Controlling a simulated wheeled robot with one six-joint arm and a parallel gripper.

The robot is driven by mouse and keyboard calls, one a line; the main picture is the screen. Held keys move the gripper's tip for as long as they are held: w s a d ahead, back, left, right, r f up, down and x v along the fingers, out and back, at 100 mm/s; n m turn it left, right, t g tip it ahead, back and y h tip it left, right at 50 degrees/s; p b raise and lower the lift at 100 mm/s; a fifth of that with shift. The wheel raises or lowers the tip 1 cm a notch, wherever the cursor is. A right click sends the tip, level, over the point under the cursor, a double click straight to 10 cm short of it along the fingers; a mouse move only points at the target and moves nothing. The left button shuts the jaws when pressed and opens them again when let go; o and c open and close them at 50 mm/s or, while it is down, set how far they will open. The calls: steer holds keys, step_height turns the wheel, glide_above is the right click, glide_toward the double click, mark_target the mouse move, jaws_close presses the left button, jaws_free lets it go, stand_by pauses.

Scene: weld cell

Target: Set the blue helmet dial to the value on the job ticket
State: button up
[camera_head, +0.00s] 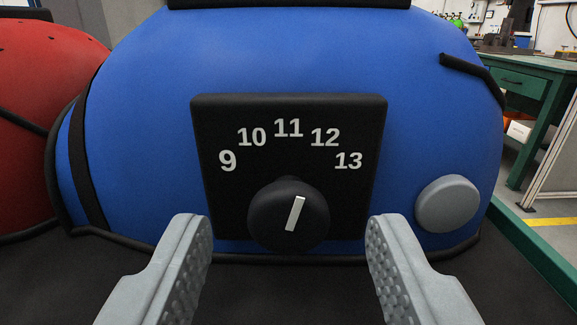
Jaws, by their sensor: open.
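The blue helmet (440,130) fills the middle of the view. Its black dial plate (215,205) carries the white numbers 9, 10, 11, 12 and 13 in an arc. The round black dial knob (262,222) sits below them. Its white pointer bar (295,214) tilts up and to the right, between 11 and 12 and closer to 12. My gripper (289,235) is open, with one grey finger on each side of the knob and a clear gap to both. Nothing is between the fingers except the knob beyond them. No job ticket shows.
A red helmet (35,120) stands close at the left. A grey round button (447,204) sits on the blue helmet, right of the dial plate. Both helmets stand on a dark surface (240,295). A green workbench (530,80) is behind at the right.

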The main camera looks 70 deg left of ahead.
steer(key=shift+x, duration=1.05)
steer(key=c, duration=1)
steer(key=shift+n, duration=1.5)
steer(key=o, duration=1)
